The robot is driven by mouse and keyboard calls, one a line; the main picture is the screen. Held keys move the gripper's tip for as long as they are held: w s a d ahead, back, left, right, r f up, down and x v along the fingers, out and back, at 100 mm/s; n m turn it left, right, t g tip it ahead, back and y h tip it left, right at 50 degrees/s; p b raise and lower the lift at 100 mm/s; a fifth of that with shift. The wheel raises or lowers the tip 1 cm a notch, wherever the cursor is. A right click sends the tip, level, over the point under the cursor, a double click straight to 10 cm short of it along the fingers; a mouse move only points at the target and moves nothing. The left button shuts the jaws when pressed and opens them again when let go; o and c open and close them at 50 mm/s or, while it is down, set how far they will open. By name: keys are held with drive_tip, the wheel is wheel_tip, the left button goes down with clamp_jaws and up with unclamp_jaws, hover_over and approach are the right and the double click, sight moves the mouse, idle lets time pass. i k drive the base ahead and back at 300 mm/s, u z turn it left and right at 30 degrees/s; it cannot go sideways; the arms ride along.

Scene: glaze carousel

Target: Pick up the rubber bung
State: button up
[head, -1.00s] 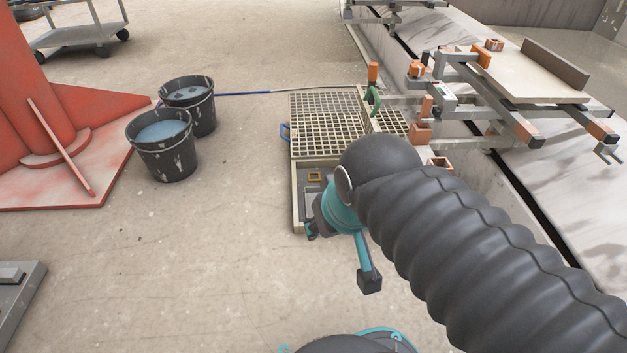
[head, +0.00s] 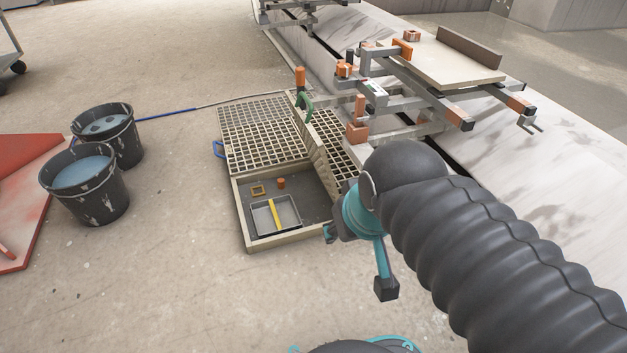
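A small orange-brown plug (head: 281,183), which looks like the rubber bung, stands on the dark floor of an open pit compartment, near its back edge. My gripper (head: 331,233) is at the right side of the pit's front, to the right of and nearer than the plug, and apart from it. The gripper is mostly hidden by my own wrist and arm; only a small dark part of it shows, so its opening cannot be made out.
Grating (head: 262,133) covers the back. A green handle (head: 304,102) and clamp frame (head: 437,106) stand beyond. Buckets (head: 95,205) (head: 124,152) stand left.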

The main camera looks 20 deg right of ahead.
sight(281, 182)
drive_tip(key=z, duration=0.05)
drive_tip(key=k, duration=0.55)
drive_tip(key=u, duration=0.75)
drive_tip(key=i, duration=1.95)
drive_tip(key=z, duration=0.5)
